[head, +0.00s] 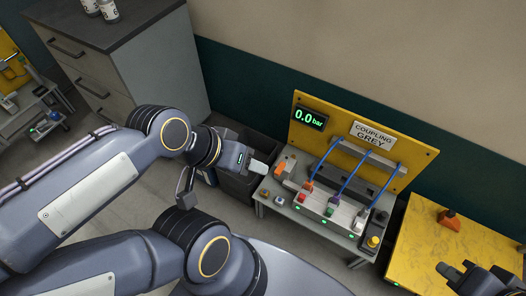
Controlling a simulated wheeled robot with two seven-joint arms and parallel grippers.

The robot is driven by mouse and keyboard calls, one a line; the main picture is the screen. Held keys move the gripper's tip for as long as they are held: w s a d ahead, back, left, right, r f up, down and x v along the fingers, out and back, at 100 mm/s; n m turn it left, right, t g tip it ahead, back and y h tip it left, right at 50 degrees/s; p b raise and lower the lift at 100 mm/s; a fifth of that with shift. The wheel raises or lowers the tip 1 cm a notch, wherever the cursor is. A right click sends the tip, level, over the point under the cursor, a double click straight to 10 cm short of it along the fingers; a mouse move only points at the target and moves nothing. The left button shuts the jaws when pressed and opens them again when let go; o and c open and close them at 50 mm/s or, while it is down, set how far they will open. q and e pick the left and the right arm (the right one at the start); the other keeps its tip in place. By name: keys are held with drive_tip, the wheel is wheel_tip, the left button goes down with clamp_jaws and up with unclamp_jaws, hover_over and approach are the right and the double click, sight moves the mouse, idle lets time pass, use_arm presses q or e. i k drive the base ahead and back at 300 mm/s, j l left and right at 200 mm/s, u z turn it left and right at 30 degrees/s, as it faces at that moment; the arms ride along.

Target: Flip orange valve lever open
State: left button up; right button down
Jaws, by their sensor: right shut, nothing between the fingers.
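An orange part (281,168), which looks like the valve lever, sits at the left end of the grey bench (300,222). It is small, and I cannot tell its exact position or angle. My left gripper (258,167) is just left of it, its pale fingertip apart from the orange part. I cannot tell how far its fingers are spread. My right gripper (447,272) is low at the right, over the yellow table (415,255), shut and empty, far from the lever.
A yellow panel (415,155) behind the bench carries a display (311,117) reading 0.0 bar and a "COUPLING GREY" sign (374,135). Blue hoses (352,172) run down to coloured couplings. A dark bin (238,185) stands left.

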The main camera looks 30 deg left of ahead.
sight(279, 169)
drive_tip(key=u, duration=0.85)
drive_tip(key=i+j+z, duration=0.15)
drive_tip(key=i+j, duration=0.2)
drive_tip(key=i+j+z, duration=0.15)
drive_tip(key=i+j, duration=0.15)
drive_tip(key=j, duration=0.2)
